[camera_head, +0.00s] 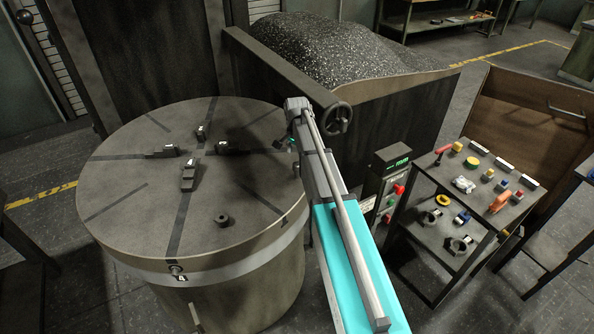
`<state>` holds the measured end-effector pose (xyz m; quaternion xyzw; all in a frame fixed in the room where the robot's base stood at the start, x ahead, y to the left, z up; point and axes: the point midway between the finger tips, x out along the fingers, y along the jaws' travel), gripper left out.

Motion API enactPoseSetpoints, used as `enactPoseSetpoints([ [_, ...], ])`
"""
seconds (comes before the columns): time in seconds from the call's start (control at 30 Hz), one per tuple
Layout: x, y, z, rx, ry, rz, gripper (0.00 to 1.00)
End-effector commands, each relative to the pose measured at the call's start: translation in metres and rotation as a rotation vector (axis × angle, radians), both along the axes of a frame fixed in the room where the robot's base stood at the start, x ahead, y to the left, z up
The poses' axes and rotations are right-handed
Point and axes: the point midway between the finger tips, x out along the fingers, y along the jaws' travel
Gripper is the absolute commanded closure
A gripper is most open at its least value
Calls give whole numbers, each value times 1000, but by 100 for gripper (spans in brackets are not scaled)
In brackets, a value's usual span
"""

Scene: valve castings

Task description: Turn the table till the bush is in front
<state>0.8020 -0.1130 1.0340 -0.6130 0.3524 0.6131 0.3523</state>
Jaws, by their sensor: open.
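The round table (130,200) is a large grey disc on a drum, with dark slots crossing its top. A small dark cylinder with a hole, which looks like the bush (222,220), stands on its front right part, right of the front slot. Several dark jaws, one of them the front jaw (188,178), sit around the table's middle. A label "4" (181,278) shows on the drum's front, below a round knob. My gripper (283,144) is small and dark at the table's right rear edge, apart from the bush and empty. My arm partly hides it.
A bin heaped with dark chips (335,45) stands behind. A rail with a handwheel (336,118) crosses above the table's rear right. A control box (392,160) and a trolley (425,185) with coloured parts stand right of my arm. Floor shows at the lower left.

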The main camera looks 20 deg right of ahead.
Motion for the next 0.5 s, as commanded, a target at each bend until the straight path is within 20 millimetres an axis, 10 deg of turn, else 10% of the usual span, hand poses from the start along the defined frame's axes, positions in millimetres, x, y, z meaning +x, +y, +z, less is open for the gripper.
enactPoseSetpoints([
  [0.5, 0, 0, -44, 0, 0, 0, 18],
])
